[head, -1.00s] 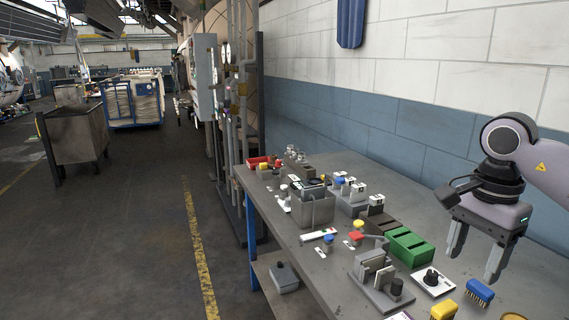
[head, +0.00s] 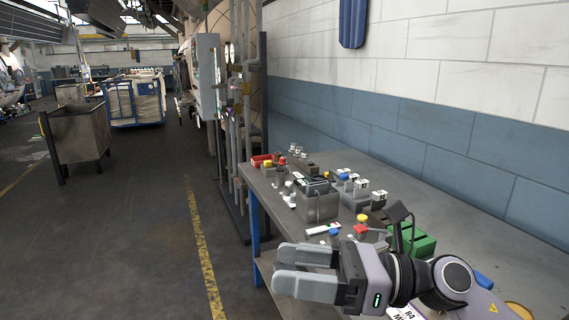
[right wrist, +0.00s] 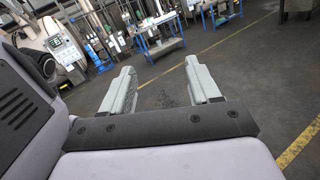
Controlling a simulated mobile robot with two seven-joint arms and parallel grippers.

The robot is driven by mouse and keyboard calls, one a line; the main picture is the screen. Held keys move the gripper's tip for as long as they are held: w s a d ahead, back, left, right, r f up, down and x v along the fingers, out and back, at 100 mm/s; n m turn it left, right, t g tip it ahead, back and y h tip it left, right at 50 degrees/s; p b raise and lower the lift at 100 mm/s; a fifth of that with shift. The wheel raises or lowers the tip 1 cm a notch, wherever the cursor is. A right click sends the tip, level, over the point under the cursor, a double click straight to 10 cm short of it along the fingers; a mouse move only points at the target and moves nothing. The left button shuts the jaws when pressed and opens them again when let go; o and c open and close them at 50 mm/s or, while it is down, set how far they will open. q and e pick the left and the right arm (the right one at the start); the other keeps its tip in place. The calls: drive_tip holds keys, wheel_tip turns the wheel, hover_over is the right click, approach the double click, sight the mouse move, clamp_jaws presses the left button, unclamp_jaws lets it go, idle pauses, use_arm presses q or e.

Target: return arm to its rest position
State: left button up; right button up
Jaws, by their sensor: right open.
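My right gripper (head: 305,272) is in the lower middle of the head view. It points left, off the near edge of the grey workbench (head: 405,180). Its two fingers are apart with nothing between them. The right wrist view also shows the open fingers (right wrist: 165,88), with floor beyond them. My right arm comes in from the lower right and hides part of the bench's near side. My left gripper is in neither view.
The bench holds a grey bin (head: 317,205), a green block (head: 418,243) partly hidden by my wrist, and several small coloured parts. A metal cart (head: 78,135) stands on the left. The floor (head: 120,240) left of the bench is clear.

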drive_tip(key=w+d+r+m+t+h, duration=0.1)
drive_tip(key=w+d+m+t, duration=0.15)
drive_tip(key=m+t, duration=0.55)
drive_tip(key=w+d+r+m+t+h, duration=0.1)
drive_tip(key=d+m+t, duration=0.2)
drive_tip(key=m+t, duration=0.6)
drive_tip(key=w+d+f+m+h, duration=0.1)
drive_tip(key=d+f+m+h, duration=1.1)
drive_tip(key=m, duration=0.8)
drive_tip(key=s+d+f+m+g+h, duration=0.3)
drive_tip(key=s+f+m+g+h, duration=0.2)
drive_tip(key=s+f+m+g, duration=0.7)
drive_tip(key=s+f+g, duration=0.3)
drive_tip(key=s+f, duration=0.75)
drive_tip(key=w+a+f+t+y+b, duration=0.1)
drive_tip(key=w+f+t, duration=0.1)
drive_tip(key=f, duration=0.3)
drive_tip(key=w+a+f+t+y+b, duration=0.1)
drive_tip(key=w+f+t+b, duration=0.1)
drive_tip(key=f+t, duration=0.2)
drive_tip(key=shift+w+f+t, duration=0.4)
drive_tip(key=shift+f, duration=0.3)
